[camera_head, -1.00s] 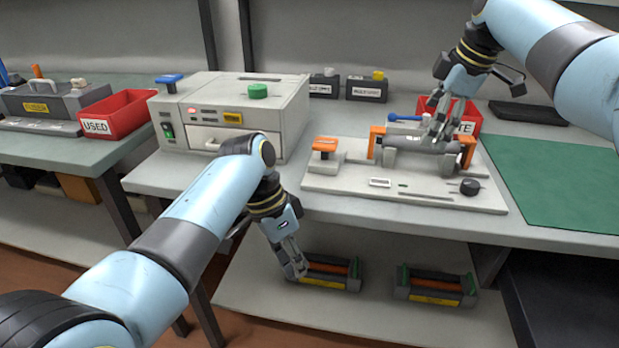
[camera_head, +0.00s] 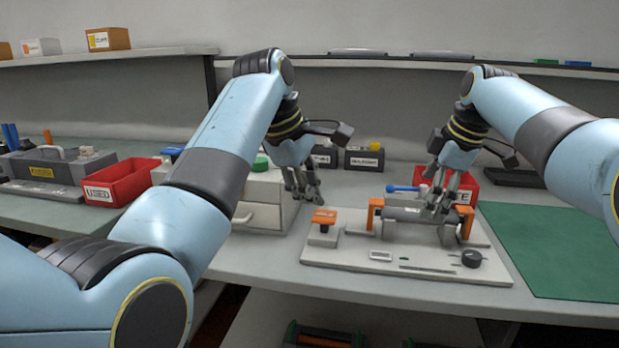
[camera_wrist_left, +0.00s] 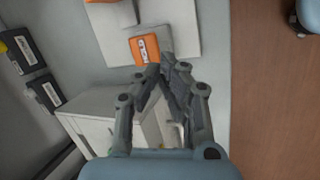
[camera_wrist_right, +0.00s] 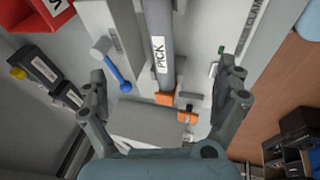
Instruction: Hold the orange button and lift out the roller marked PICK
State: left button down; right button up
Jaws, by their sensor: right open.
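The orange button (camera_head: 324,215) sits on a small grey block at the left of the light fixture plate; it also shows in the left wrist view (camera_wrist_left: 146,48). My left gripper (camera_head: 308,196) hangs just left of and above the button, apart from it. Its fingertips (camera_wrist_left: 160,70) are together with nothing between them. The grey roller marked PICK (camera_wrist_right: 161,45) lies across orange-topped supports on the plate (camera_head: 345,262). My right gripper (camera_head: 438,205) is over the roller, open, with its fingers (camera_wrist_right: 165,80) on either side. Contact cannot be told.
A blue-handled lever (camera_wrist_right: 117,68) lies beside the roller. A black knob (camera_head: 471,258) is at the plate's front. A red USED bin (camera_head: 125,182) stands at left, another red bin (camera_head: 468,185) behind the roller. A green mat (camera_head: 560,250) is clear at right.

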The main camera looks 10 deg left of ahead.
aim_at(324, 215)
pick_arm(q)
jog(key=w+f+n, duration=0.2)
jog(key=w+d+f+n, duration=0.1)
jog(key=w+f+n, duration=0.1)
jog(key=shift+t, duration=0.3)
jog(key=shift+f, duration=0.1)
dwell(1.4)
